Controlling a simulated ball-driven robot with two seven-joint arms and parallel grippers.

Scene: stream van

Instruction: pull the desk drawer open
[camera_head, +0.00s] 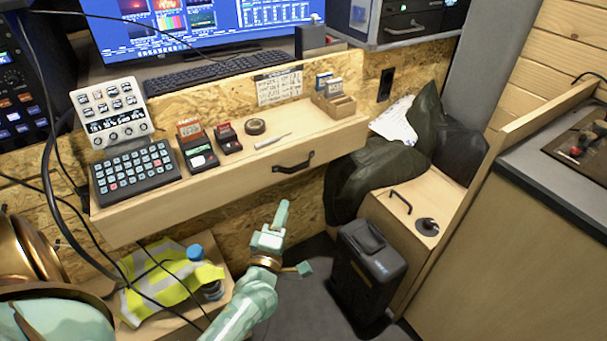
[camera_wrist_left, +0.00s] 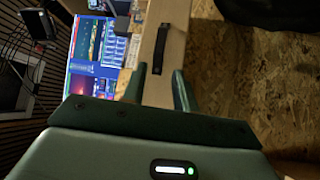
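The desk drawer has a long pale wood front (camera_head: 220,195) below the desk top, with a black bar handle (camera_head: 293,163) on its right part. I see no gap at the front, so it looks shut. My left gripper (camera_head: 294,241) is below and in front of the handle, apart from it. Its two fingers are spread with nothing between them. In the left wrist view the handle (camera_wrist_left: 160,48) lies ahead, beyond the open fingers (camera_wrist_left: 160,90), on the drawer front (camera_wrist_left: 180,25). My right gripper is in neither view.
A keypad (camera_head: 136,174), card readers and a small wooden box (camera_head: 334,104) stand on the desk top. Below are a low shelf with a yellow vest (camera_head: 165,280) and a blue-capped bottle (camera_head: 197,255). A black case (camera_head: 368,270) stands to the right. Cables hang at left.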

